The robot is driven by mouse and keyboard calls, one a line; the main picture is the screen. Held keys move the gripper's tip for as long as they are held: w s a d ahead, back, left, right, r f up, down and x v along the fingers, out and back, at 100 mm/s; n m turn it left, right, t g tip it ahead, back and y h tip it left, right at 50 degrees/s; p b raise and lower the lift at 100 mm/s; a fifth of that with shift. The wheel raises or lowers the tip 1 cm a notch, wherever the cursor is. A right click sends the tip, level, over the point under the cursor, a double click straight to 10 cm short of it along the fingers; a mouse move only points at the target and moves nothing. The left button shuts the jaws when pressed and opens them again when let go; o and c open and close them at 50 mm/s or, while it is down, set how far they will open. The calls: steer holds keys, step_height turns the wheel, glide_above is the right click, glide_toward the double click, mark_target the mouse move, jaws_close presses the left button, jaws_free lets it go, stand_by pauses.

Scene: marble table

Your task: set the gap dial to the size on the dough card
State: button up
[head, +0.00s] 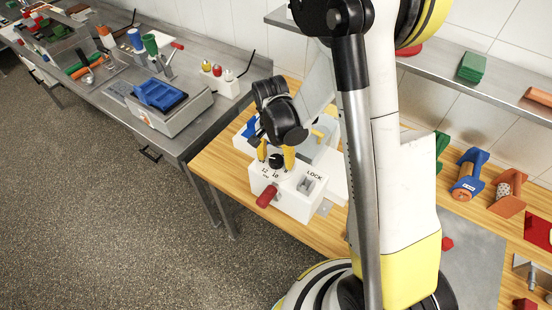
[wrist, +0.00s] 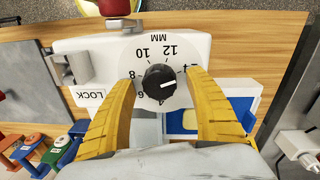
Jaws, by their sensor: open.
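The gap dial (wrist: 160,81) is a black knob with a white pointer line on a white machine (wrist: 100,62). In the wrist view its pointer points to the right, and 6, 8, 10 and 12 MM show around it. My gripper (wrist: 161,77) is open, with one yellow finger on each side of the knob; contact cannot be told. In the head view the gripper (head: 276,157) is over the dial (head: 277,162). A LOCK label (wrist: 91,95) and a grey switch (wrist: 72,67) are beside it. I cannot make out a dough card.
A red handle (head: 267,196) sticks out of the machine's front. The wooden table (head: 222,160) holds a blue roller stand (head: 468,176) and an orange one (head: 507,191) at right. A metal counter (head: 185,135) with a blue tray (head: 160,94) stands at left.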

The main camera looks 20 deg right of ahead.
steer(key=c, duration=1.2)
